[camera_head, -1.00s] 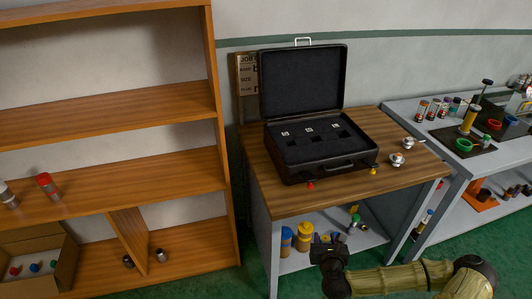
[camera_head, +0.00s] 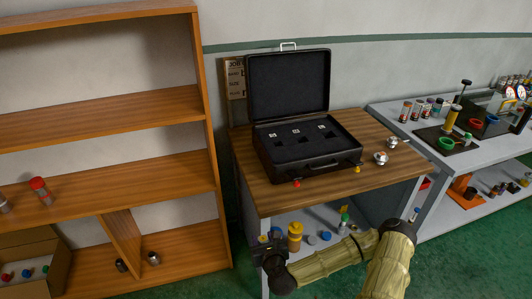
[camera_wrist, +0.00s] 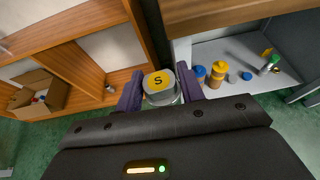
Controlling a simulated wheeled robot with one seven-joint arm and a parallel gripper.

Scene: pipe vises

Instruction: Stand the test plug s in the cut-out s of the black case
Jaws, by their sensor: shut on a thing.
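The plug marked s (camera_wrist: 160,80), a grey cylinder with a yellow top label, is held between the fingers of my gripper (camera_wrist: 160,88) in the wrist view. In the head view my gripper (camera_head: 264,246) is low, in front of the table's left front leg and below the tabletop. The black case (camera_head: 308,172) lies open on the wooden table, its lid raised at the back. Its dark insert (camera_head: 310,148) has several dark cut-outs with small white labels; the letters are too small to read. The cut-outs look empty.
The wooden table (camera_head: 390,185) has a lower shelf with yellow and blue containers (camera_head: 295,236). A red piece (camera_head: 297,183), a yellow piece (camera_head: 357,170) and silver parts (camera_head: 381,158) lie around the case. A wooden shelf unit (camera_head: 105,175) stands left, a grey bench (camera_head: 395,108) right.

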